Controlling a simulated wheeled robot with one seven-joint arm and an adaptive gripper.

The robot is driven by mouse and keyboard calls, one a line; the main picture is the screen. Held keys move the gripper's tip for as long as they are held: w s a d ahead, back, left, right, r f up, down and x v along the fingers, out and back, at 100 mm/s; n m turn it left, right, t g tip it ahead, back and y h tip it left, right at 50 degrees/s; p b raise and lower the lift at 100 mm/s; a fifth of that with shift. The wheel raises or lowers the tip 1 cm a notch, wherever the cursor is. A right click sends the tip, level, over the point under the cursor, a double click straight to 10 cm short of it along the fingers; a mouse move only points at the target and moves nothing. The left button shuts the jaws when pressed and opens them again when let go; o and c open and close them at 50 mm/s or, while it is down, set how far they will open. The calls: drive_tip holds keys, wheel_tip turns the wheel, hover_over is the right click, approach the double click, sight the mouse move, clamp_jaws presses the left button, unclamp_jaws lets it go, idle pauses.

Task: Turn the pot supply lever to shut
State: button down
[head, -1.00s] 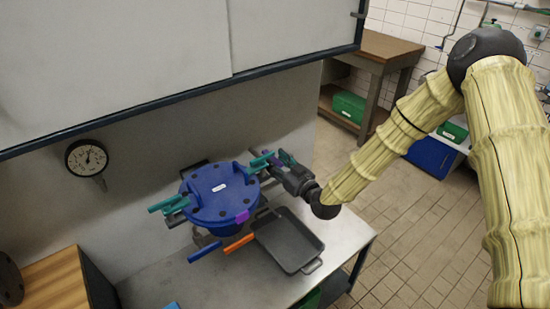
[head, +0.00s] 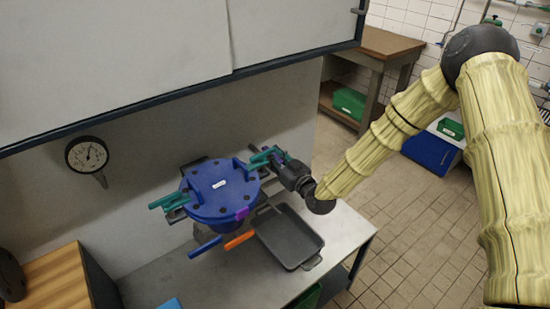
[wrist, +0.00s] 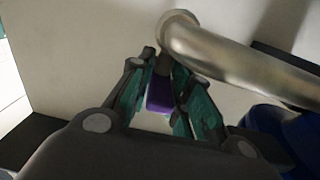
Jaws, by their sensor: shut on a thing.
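In the wrist view, my gripper's teal-padded fingers (wrist: 160,100) are shut on a purple lever handle (wrist: 160,96), just below a bent metal pipe (wrist: 235,60). A blue handle (head: 205,248) and an orange handle (head: 239,240) stick out at the pot's front.
A dark tray (head: 290,238) lies on the bench (head: 345,232) right of the pot, below my gripper. A teal handle (head: 168,201) projects at the pot's left. A gauge (head: 87,154) is on the wall. A white cabinet (head: 290,30) overhangs the bench.

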drive_tip(key=shift+a+m+t+h+b, duration=0.15)
drive_tip(key=shift+m+t+h+b, duration=0.75)
drive_tip(key=shift+m+h, duration=0.65)
drive_tip(key=shift+n+h, duration=0.25)
drive_tip(key=c, duration=1.3)
unclamp_jaws()
drive_tip(key=shift+r+y+p, duration=0.1)
drive_tip(key=shift+y+p, duration=0.2)
drive_tip(key=shift+y, duration=0.2)
